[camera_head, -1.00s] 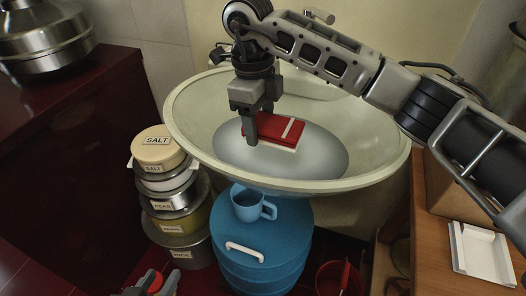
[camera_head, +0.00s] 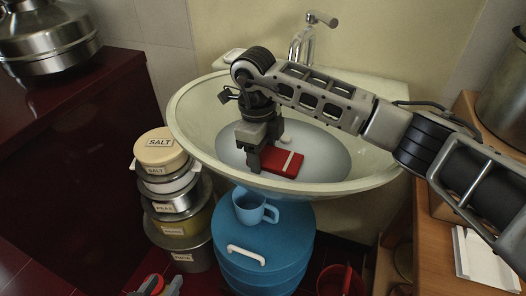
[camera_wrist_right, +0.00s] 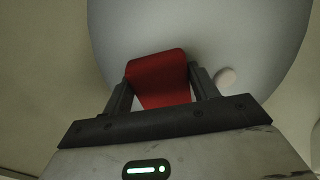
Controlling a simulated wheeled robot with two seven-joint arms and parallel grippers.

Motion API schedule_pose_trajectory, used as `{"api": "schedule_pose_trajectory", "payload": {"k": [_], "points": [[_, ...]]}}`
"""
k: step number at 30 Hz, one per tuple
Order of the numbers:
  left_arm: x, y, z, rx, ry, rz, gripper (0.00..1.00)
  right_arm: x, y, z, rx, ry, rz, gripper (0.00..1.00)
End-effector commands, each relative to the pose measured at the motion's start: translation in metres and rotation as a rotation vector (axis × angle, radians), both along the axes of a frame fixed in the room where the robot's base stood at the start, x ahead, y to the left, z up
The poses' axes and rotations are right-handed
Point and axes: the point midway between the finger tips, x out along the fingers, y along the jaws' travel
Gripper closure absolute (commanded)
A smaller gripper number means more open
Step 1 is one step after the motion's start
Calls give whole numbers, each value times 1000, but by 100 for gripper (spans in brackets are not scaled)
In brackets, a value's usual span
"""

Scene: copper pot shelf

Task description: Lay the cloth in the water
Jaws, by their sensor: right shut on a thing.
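The folded red cloth (camera_head: 276,162) has a white stripe and is at the water (camera_head: 326,150) in the pale washbasin (camera_head: 187,128). My right gripper (camera_head: 254,165) is shut on its left end. In the right wrist view the red cloth (camera_wrist_right: 158,78) shows between both fingers, over the grey water (camera_wrist_right: 215,40). I cannot tell whether the cloth touches the water. My left gripper (camera_head: 160,287) is at the bottom edge, well away from the basin. Something red shows by its fingers, and I cannot tell whether they are open.
A small pale lump (camera_wrist_right: 225,77) lies beside the right gripper in the basin. A tap (camera_head: 302,40) rises behind. A blue mug (camera_head: 250,207) stands on a blue barrel (camera_head: 265,255) below the front rim. Stacked tins (camera_head: 160,150) stand left; a white tray (camera_head: 484,262) lies right.

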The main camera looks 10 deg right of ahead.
Motion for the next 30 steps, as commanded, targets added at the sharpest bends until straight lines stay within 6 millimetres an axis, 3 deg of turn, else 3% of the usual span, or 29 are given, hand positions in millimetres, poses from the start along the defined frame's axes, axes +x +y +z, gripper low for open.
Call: {"api": "schedule_pose_trajectory", "payload": {"k": [10, 11, 12, 13, 22, 25, 30], "points": [[1, 0, -1, 1, -12, -1, 64, 0, 0, -7, 0, 0, -1, 78], [2, 0, 0, 1, -13, -1, 64, 0, 0, -7, 0, 0, -1, 33], [2, 0, 0, 1, -13, -1, 64, 0, 0, -7, 0, 0, -1, 22], [2, 0, 0, 1, -14, -1, 64, 0, 0, -7, 0, 0, -1, 19], [1, 0, 4, 0, -12, -3, 64, -1, 1, -3, 3, 3, 3, 19], [0, 0, 14, -2, -7, -3, 64, -1, 2, 11, 5, 3, 4, 19], [-1, 0, 3, -1, 1, -2, 64, 2, 3, 42, 3, -3, 3, 19]]}}
